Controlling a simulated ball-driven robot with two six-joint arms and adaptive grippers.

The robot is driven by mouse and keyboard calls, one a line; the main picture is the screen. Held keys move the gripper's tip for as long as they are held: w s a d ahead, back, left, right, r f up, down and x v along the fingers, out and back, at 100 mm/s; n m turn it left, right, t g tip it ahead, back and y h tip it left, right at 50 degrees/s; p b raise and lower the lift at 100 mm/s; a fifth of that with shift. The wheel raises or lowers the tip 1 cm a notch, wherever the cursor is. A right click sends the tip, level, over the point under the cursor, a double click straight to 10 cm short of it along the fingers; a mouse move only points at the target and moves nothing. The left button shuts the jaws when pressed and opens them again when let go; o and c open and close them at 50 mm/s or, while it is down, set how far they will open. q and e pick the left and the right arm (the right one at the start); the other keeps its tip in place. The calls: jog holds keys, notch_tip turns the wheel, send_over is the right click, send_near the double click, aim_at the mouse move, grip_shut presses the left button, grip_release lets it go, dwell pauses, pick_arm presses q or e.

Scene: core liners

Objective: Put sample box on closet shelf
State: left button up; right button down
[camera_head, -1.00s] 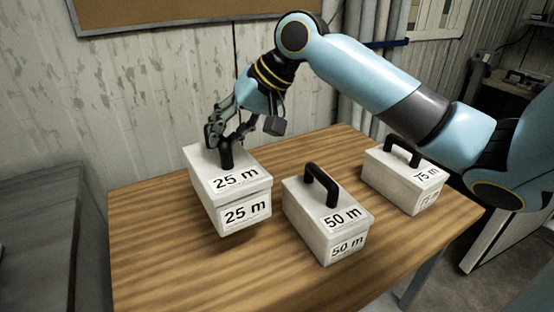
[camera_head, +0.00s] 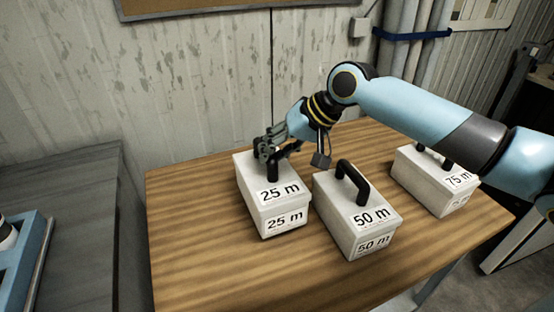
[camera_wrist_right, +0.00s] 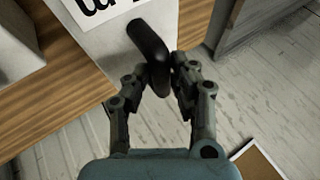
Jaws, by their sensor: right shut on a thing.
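The white sample box labelled 25 m (camera_head: 258,218) is at the left of the wooden table (camera_head: 190,245), close beside the 50 m box. My right gripper (camera_head: 272,160) is shut on its black handle, which also shows between the fingers in the right wrist view (camera_wrist_right: 148,42). The box is upright. I cannot tell whether its base touches the table. A 50 m box (camera_head: 345,235) stands to its right with its handle free. A 75 m box (camera_head: 425,190) stands farther right, partly behind my right arm. My left gripper is out of view. No closet shelf can be made out.
A grey surface (camera_head: 75,200) lies left of the table across a gap. A light-blue tray-like thing (camera_head: 22,275) is at the left edge, partly cut off. A corrugated wall (camera_head: 200,80) stands behind. The table's front left is bare.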

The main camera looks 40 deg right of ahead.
aim_at(265, 171)
jog(key=shift+f, duration=1.55)
jog(key=c, duration=1.6)
grip_release()
jog(key=shift+f, duration=0.15)
jog(key=o, duration=0.5)
